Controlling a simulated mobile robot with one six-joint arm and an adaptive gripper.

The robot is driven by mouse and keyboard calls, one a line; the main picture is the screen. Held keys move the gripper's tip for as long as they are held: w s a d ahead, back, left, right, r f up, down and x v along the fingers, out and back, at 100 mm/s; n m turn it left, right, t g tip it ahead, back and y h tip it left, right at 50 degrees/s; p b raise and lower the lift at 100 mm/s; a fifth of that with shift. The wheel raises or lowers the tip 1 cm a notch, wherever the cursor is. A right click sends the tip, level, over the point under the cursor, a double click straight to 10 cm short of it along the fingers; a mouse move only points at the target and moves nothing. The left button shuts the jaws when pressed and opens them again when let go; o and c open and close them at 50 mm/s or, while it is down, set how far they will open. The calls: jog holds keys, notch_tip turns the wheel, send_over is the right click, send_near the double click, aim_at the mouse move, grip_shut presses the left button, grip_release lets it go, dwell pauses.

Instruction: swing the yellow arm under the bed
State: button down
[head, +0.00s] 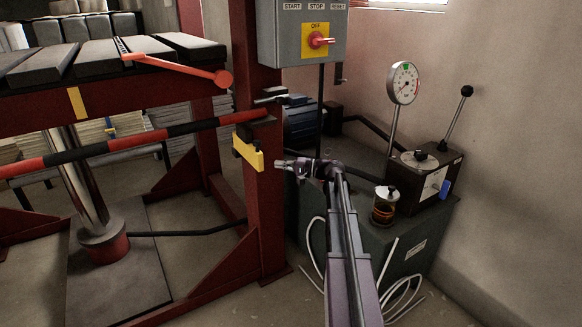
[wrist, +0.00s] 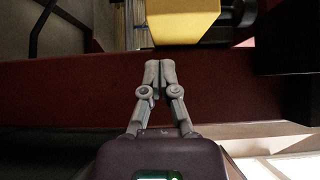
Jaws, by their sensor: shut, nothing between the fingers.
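The yellow arm (head: 248,153) is a short yellow piece on the red post, pointing up and left, just below the red-and-black striped bar. It also shows large at the top of the wrist view (wrist: 182,20). The bed (head: 140,97) is a red beam with dark slabs on top, at the left and above the yellow arm's height. My gripper (head: 279,164) is just right of the yellow arm, apparently apart from it. In the wrist view my gripper (wrist: 160,68) is shut and empty, its tips just below the yellow arm in the picture.
The striped bar (head: 130,142) slopes across at the left. An orange-red lever (head: 180,68) lies along the bed. A grey control box (head: 303,30) hangs above my gripper. A green cabinet (head: 428,235) with a gauge (head: 403,83) stands at the right.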

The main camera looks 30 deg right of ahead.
aim_at(263, 167)
jog(key=shift+s+a, duration=0.2)
jog(key=shift+a, duration=1.55)
jog(key=shift+a, duration=0.2)
jog(key=shift+d, duration=0.2)
jog(key=shift+s+t, duration=0.15)
jog(key=shift+t, duration=0.15)
